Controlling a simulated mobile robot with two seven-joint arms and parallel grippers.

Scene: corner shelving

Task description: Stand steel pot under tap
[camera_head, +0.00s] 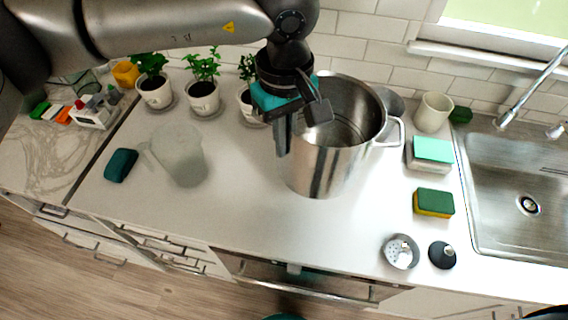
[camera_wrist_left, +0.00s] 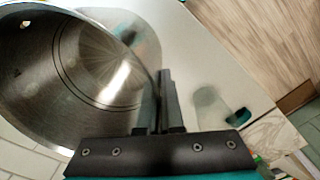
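The steel pot (camera_head: 335,160) is a tall, open, shiny cylinder right of the middle of the counter, with a handle showing on its right side. Its empty inside shows in the left wrist view (camera_wrist_left: 75,75). My left gripper (camera_head: 300,130) is at the pot's left rim, fingers pointing down. In the left wrist view its fingers (camera_wrist_left: 167,100) are close together at the pot's wall and look shut on it. I cannot tell whether the pot's base touches the counter. The tap (camera_head: 533,85) reaches over the sink (camera_head: 500,185) at the right. My right gripper is not in view.
Between pot and sink are a white cup (camera_head: 433,112), a green sponge on a block (camera_head: 432,150), a yellow-green sponge (camera_head: 433,203), and a shaker (camera_head: 401,252) beside a dark lid (camera_head: 442,255). A translucent cup (camera_head: 180,155) and potted plants (camera_head: 203,97) stand left.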

